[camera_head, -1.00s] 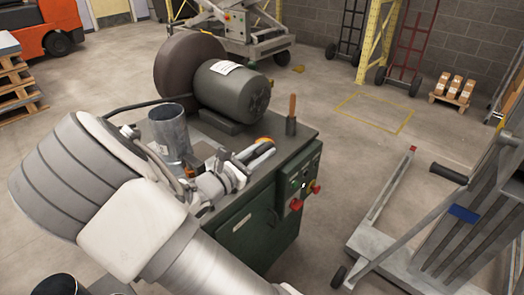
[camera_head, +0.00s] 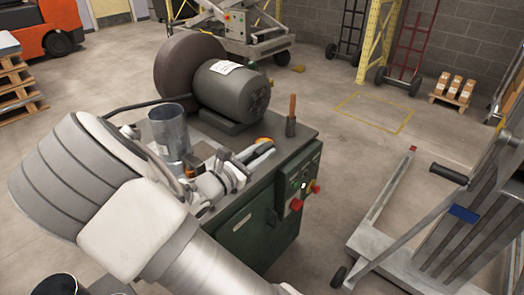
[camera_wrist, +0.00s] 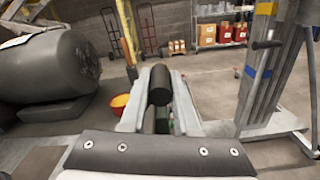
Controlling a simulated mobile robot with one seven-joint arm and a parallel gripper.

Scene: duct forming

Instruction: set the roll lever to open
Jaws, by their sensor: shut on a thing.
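My gripper (camera_head: 236,166) is low over the top of the green cabinet, in front of the motor. In the wrist view, its two pale fingers (camera_wrist: 159,76) stand on either side of a dark, round-ended handle (camera_wrist: 159,88) and are shut on it. It looks like the roll lever's grip. The handle points up and away from the wrist. The lever's lower part and pivot are hidden behind the fingers and wrist, so its exact setting cannot be told. In the head view my arm covers much of the machine.
A grey motor (camera_head: 232,92) with a dark wheel (camera_head: 188,70) stands behind the gripper. A metal cylinder (camera_head: 170,132) stands to its left. A wooden-handled tool (camera_head: 292,115) stands at the cabinet's far-right corner. Red knobs (camera_head: 296,204) stick out from the cabinet front.

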